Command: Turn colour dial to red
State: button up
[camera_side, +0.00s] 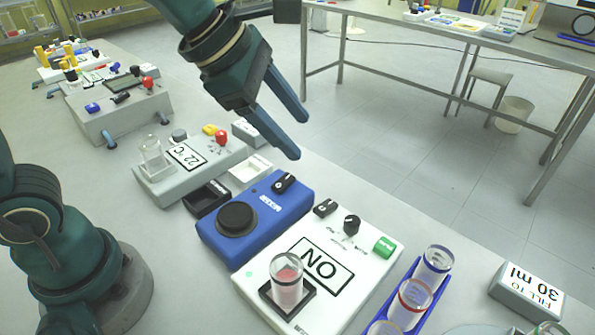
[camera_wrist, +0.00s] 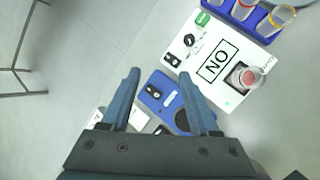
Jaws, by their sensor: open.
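The white box (camera_side: 255,280) with an "ON" panel carries a black round dial (camera_side: 351,224) with tiny marks around it, too small to read. The dial also shows in the wrist view (camera_wrist: 190,40). A black switch (camera_side: 325,207) and a green button (camera_side: 385,246) flank it. A beaker of pink-red liquid (camera_side: 288,285) stands on the box's black pad. My gripper (camera_side: 300,137) is open and empty, pointing down in the air near the bench's far edge. In the wrist view its fingers (camera_wrist: 159,74) straddle the blue mixer, apart from the dial.
The blue mixer (camera_side: 292,207) with a black round plate is left of the white box. A blue rack (camera_side: 408,272) of tubes stands close on its right. A grey "22°C" device (camera_side: 225,160) and small trays lie further left. A "30 ml" block (camera_side: 525,292) is at right.

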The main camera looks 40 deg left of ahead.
jog(key=s+a+m+y, duration=0.1)
jog(key=s+a+m, duration=0.2)
jog(key=m, duration=0.9)
jog(key=s+a+m+y, duration=0.1)
jog(key=s+a+m, duration=0.3)
jog(key=s+m, duration=0.4)
jog(key=shift+s+a+f+m, duration=0.25)
jog(key=shift+f+m, duration=0.05)
jog(key=shift+m, duration=1.9)
